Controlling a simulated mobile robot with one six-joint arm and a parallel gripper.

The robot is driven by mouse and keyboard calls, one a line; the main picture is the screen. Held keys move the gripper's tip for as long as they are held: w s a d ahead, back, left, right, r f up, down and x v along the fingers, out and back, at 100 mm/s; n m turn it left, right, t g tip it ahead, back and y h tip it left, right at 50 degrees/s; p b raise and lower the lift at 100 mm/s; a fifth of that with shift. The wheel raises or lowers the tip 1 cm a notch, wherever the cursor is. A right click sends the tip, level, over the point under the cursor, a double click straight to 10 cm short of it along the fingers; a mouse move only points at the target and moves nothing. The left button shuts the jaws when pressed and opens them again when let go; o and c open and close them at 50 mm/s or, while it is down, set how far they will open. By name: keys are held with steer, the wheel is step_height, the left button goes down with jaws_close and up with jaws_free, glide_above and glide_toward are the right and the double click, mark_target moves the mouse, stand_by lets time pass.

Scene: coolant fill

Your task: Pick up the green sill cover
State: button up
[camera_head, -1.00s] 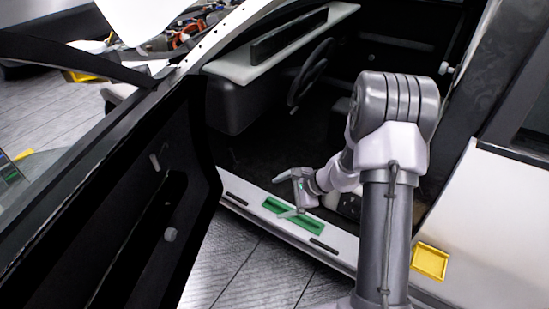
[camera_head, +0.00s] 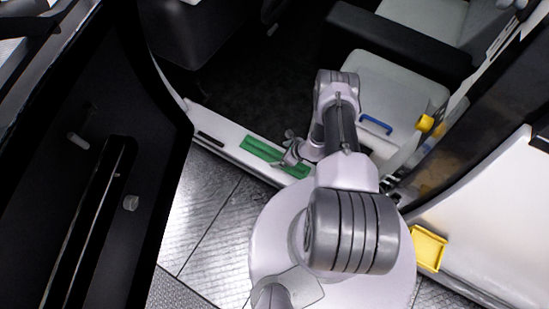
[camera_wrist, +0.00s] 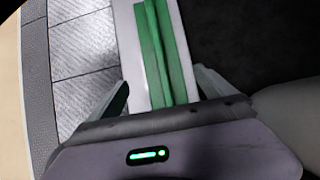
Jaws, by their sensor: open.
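The green sill cover (camera_head: 260,148) is a long, flat strip lying along the white door sill, with a ridge running lengthwise. In the wrist view the green sill cover (camera_wrist: 165,50) runs from the top edge down between my fingers. My gripper (camera_head: 281,150) is open over the right part of the cover. In the wrist view my gripper (camera_wrist: 164,88) has one finger on each side of the strip, with gaps to both. The near part of the cover is hidden behind the gripper body. I cannot tell how high the fingers are above it.
The white sill (camera_head: 225,128) has a dark slot (camera_head: 210,138) left of the cover. The open black door (camera_head: 110,150) stands at the left. A seat (camera_head: 390,85) with a blue handle (camera_head: 376,124) is inside. A yellow tray (camera_head: 428,248) is at the right. Tiled floor (camera_head: 205,210) lies before the sill.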

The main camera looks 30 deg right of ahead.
mark_target(275, 154)
steer(key=shift+b+x, duration=0.3)
steer(key=shift+x, duration=0.6)
steer(key=b+x, duration=0.3)
steer(key=x, duration=0.1)
steer(key=shift+w+f, duration=0.2)
steer(key=shift+f, duration=0.15)
steer(key=shift+w, duration=0.1)
steer(key=shift+r, duration=0.2)
steer(key=c, duration=1.6)
